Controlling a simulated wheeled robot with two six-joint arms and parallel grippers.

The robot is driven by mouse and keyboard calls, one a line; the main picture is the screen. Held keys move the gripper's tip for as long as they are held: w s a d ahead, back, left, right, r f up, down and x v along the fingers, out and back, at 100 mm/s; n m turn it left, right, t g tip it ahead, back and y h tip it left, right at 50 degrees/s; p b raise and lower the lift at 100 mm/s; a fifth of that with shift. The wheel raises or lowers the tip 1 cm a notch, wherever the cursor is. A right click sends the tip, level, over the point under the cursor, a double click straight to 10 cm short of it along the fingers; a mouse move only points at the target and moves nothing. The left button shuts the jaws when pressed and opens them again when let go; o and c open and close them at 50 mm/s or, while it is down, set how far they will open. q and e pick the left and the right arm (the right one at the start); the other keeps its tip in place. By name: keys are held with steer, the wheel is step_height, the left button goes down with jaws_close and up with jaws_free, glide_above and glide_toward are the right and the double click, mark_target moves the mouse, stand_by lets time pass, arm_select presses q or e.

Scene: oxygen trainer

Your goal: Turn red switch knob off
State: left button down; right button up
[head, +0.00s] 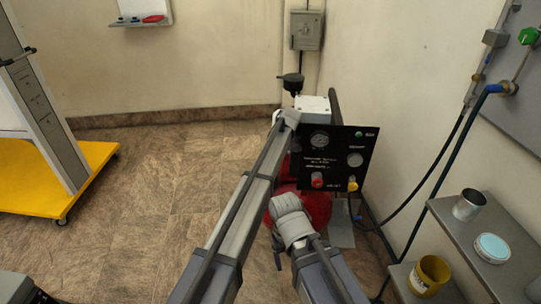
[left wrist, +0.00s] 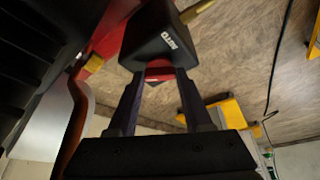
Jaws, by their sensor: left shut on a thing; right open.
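In the left wrist view a black switch box (left wrist: 158,36) with white "AUTO" lettering shows upside down. A red switch knob (left wrist: 158,68) sits on its near side. My left gripper (left wrist: 158,76) has its two dark fingers on either side of the knob and is shut on it. In the head view my left arm reaches up to the compressor, and its fingers are hidden there. My right gripper (head: 277,258) is low beside the red tank (head: 314,206), with little of it showing; it is open and apart from the switch.
A black gauge panel (head: 333,150) with a red knob (head: 317,180) and a yellow fitting (head: 352,184) stands right of my left arm. Hoses run to the right wall. Shelves hold a metal cup (head: 468,205) and a yellow can (head: 429,275). The left floor is clear up to a yellow cart (head: 30,185).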

arm_select(q)
steer(key=shift+n, duration=0.3)
stand_by(0.4)
steer(key=shift+c, duration=1.6)
jaws_free()
steer(key=shift+r, duration=0.1)
step_height(320, 180, up, 10)
steer(key=p, duration=1)
steer(key=shift+c, duration=0.2)
